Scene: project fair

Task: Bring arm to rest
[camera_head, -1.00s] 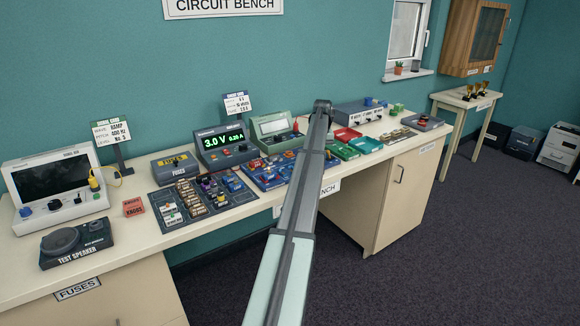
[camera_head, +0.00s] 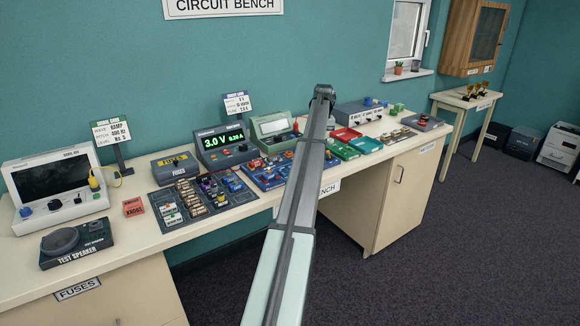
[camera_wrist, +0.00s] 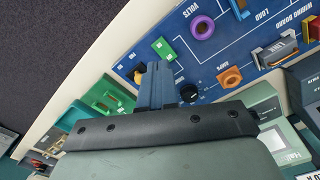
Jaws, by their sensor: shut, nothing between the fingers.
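My arm (camera_head: 300,190) reaches up from the bottom of the head view across the bench. Its far end stands above the bench near the green meter, and my gripper is hidden there. In the wrist view my gripper (camera_wrist: 156,84) is shut and empty, with its fingers together. It shows over the lower edge of the blue circuit board (camera_wrist: 225,58), near a green piece and a black knob. I cannot tell its height above the board. The same board also shows in the head view (camera_head: 268,180), left of the arm.
The bench (camera_head: 110,216) holds a signal unit (camera_head: 58,185), a test speaker (camera_head: 75,243), a fuse tray (camera_head: 178,218), a power supply (camera_head: 224,148) and red and green trays (camera_head: 366,145). Dark floor (camera_head: 440,265) in front is clear. A side table (camera_head: 462,100) stands at the back right.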

